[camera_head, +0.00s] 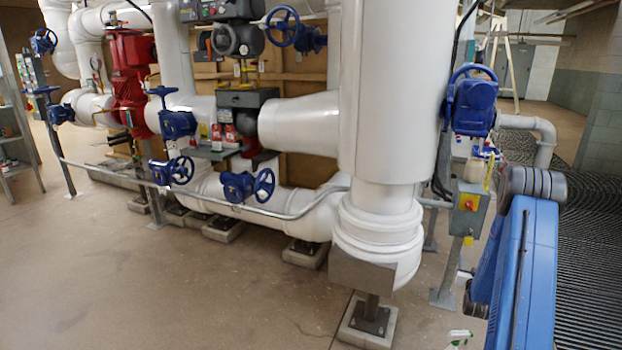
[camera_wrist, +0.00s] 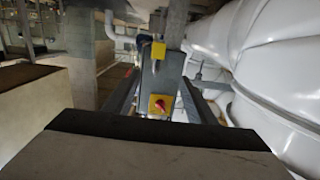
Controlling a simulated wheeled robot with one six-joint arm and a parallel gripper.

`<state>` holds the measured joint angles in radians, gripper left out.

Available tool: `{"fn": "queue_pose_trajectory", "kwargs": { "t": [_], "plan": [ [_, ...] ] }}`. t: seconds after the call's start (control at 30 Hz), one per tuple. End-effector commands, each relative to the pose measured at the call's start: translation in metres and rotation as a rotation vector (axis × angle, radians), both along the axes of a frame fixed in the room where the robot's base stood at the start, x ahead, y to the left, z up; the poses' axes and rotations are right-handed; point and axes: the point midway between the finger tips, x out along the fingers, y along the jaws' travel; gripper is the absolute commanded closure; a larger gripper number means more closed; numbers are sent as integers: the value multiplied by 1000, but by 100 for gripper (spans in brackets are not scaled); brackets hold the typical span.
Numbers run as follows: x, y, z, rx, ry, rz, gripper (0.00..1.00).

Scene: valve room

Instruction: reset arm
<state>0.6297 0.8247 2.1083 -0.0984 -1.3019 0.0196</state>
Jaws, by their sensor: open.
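My gripper (camera_wrist: 160,84) shows in the wrist view, with one dark finger on each side of the picture's middle. The fingers are apart and nothing is held between them. A grey switch box (camera_wrist: 168,75) with a red knob on a yellow plate shows beyond and between the fingers; I cannot tell the exact gap. The same switch box (camera_head: 469,208) stands right of the thick white pipe in the head view. My blue arm reaches up at the lower right of the head view. My gripper is not visible there.
A thick white vertical pipe (camera_head: 390,100) stands mid-right. Blue valves (camera_head: 178,124), a red valve body (camera_head: 130,75) and a low grey rail (camera_head: 230,207) lie left of it. The floor (camera_head: 150,290) at front left is clear.

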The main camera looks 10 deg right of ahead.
Motion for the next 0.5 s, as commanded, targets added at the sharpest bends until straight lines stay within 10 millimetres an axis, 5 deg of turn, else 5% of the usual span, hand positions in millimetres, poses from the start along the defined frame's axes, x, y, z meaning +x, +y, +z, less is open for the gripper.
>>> {"fn": "queue_pose_trajectory", "kwargs": {
  "t": [0.5],
  "plan": [
    [19, 94, 111, 74, 176, 90, 49]
  ]
}}
